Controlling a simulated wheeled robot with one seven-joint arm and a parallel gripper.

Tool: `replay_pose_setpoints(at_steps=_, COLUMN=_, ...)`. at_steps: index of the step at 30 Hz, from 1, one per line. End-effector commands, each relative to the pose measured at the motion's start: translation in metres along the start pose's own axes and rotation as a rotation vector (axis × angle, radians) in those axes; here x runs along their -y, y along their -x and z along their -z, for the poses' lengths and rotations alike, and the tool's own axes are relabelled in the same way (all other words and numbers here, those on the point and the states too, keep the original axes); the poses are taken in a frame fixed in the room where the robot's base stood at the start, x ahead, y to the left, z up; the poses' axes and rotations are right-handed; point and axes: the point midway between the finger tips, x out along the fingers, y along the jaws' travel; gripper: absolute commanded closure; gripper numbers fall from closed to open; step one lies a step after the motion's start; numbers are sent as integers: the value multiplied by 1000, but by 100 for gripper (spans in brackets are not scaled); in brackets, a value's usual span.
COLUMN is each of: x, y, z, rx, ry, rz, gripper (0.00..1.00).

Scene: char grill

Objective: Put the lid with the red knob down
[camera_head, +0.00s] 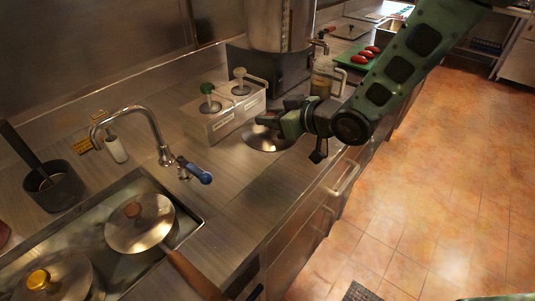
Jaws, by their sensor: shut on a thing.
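My gripper (272,119) is above the steel counter, near its front edge, and is shut on the knob of a round silvery lid. The lid (266,141) shows as a shiny disc just below the fingers. A small reddish patch shows between the fingers, but the knob itself is mostly hidden by them. The lid looks about level. I cannot tell whether its rim touches the counter or hangs slightly above it.
A pump dispenser box (222,121) stands left of the lid, and a large steel pot (280,25) behind. A faucet (148,112), a brown-knobbed lidded pan (140,228) and a yellow-knobbed lidded pot (55,282) are at left. The counter (245,195) in front is clear.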

Motion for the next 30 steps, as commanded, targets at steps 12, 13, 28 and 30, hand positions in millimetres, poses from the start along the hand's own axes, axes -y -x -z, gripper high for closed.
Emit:
replay_pose_setpoints(at_steps=12, x=1, y=-21, z=-50, rx=2, ry=-2, rz=2, gripper=95)
replay_pose_setpoints(at_steps=13, x=1, y=-22, z=-53, rx=2, ry=-2, rz=2, gripper=95)
replay_pose_setpoints(at_steps=28, x=1, y=-36, z=-88, rx=0, ry=0, rz=1, gripper=95)
replay_pose_setpoints(at_steps=30, x=1, y=-36, z=-88, rx=0, ry=0, rz=1, gripper=95)
